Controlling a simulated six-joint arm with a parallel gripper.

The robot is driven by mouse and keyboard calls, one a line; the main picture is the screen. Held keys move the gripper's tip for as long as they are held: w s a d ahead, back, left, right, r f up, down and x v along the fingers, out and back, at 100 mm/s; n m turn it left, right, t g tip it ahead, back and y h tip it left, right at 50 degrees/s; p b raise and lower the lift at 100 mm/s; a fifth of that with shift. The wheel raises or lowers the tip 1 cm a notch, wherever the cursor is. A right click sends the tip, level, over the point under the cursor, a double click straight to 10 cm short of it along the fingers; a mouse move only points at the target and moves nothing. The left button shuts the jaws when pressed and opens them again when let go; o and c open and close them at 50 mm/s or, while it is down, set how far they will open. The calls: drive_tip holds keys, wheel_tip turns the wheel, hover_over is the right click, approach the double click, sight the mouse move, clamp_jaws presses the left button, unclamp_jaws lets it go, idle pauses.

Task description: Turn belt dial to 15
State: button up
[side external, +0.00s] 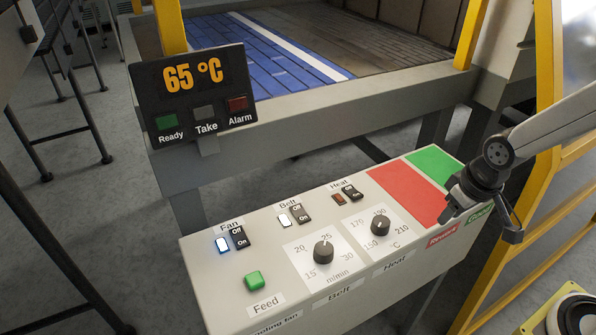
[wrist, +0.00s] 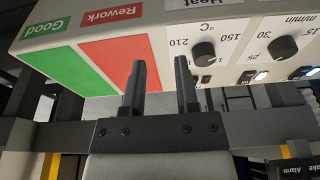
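The belt dial (side external: 323,252) is a black knob on the white control panel, with marks 15, 20, 25 and 30 and the unit m/min. Its pointer seems to be near 25, but the mark is too small to be sure. The belt dial also shows at the upper right of the wrist view (wrist: 283,48). My gripper (side external: 480,222) is over the panel's right end, by the red and green fields, well to the right of the dial. In the wrist view its two fingers (wrist: 160,75) are apart with nothing between them.
The heat dial (side external: 380,226) stands between the belt dial and my gripper. Rocker switches for fan (side external: 232,240), belt (side external: 292,215) and heat (side external: 346,195) line the panel's back. A green feed button (side external: 254,281) is at left. A display (side external: 193,95) reads 65 °C.

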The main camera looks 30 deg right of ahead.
drive_tip(key=o, duration=0.6)
drive_tip(key=shift+w+a+m, duration=0.3)
drive_tip(key=shift+w+a, duration=0.05)
drive_tip(key=m+g, duration=0.2)
drive_tip(key=m, duration=1.3)
hover_over(324, 248)
drive_tip(key=d, duration=0.1)
drive_tip(key=shift+s+d, duration=0.15)
drive_tip(key=shift+s, duration=0.15)
drive_tip(key=shift+a+m, duration=0.3)
drive_tip(key=shift+a, duration=0.35)
drive_tip(key=shift+f, duration=0.15)
drive_tip(key=shift+w+f, duration=0.15)
drive_tip(key=shift+f, duration=1.75)
drive_tip(key=shift+w+f, duration=0.1)
drive_tip(key=shift+f, duration=1.8)
clamp_jaws()
